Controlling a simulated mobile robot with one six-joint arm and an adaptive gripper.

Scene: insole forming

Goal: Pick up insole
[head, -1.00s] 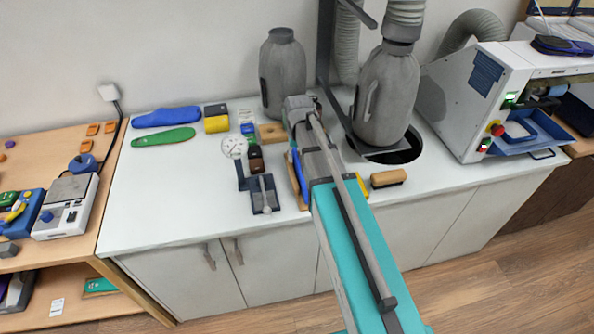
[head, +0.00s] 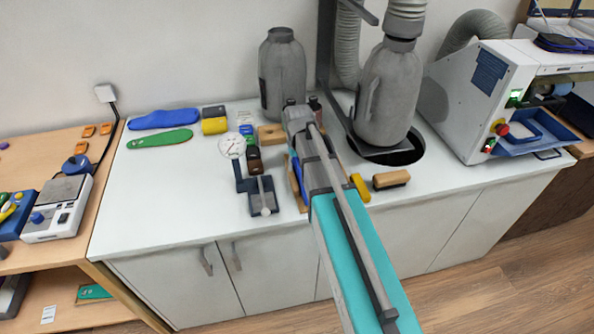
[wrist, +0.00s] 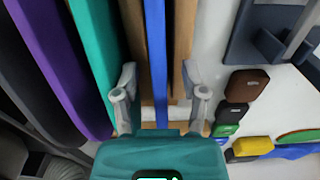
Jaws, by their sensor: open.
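A thin blue strip (wrist: 157,50), which looks like an insole on edge, stands between wooden slats (wrist: 183,45) in the wrist view. My open gripper (wrist: 159,78) has one finger on each side of it, with gaps visible on both sides. In the head view part of the blue strip (head: 297,174) shows left of my arm, which hides my gripper and most of the wooden holder (head: 302,200). A blue insole (head: 164,119) and a green insole (head: 160,139) lie flat at the counter's back left.
Teal (wrist: 93,50) and purple (wrist: 55,75) strips run beside the holder. A dial gauge stand (head: 263,195) and small dark blocks (head: 255,165) are close left of it. A wood-backed brush (head: 391,179) lies right. Grey bottles (head: 283,75) stand behind. The counter's front left is clear.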

